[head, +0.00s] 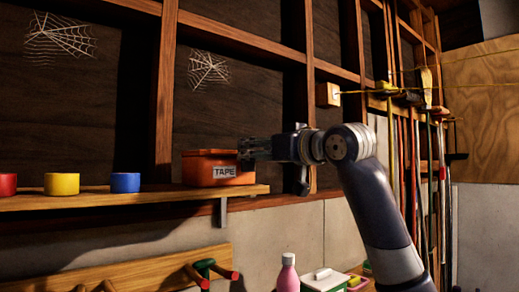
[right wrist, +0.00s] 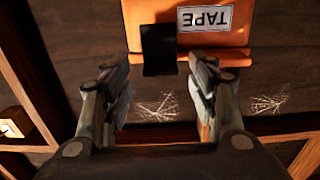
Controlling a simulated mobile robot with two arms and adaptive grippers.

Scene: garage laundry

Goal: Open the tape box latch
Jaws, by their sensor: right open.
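The orange tape box (head: 205,168) sits on the wooden shelf, its white TAPE label (head: 224,172) facing out. In the right wrist view the box (right wrist: 150,12) appears upside down at the top, with a black latch (right wrist: 158,50) on its front beside the label. My right gripper (head: 248,148) is at the box's right front in the head view. In the wrist view the right gripper (right wrist: 158,70) is open, its fingers on either side of the latch with gaps between. I cannot make out the latch in the head view. My left gripper is not in view.
Red (head: 7,184), yellow (head: 62,184) and blue (head: 125,182) tape rolls stand on the shelf (head: 120,199) left of the box. A pink bottle (head: 288,274) and a white-lidded container (head: 325,280) are below. Long tools (head: 425,170) hang at right.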

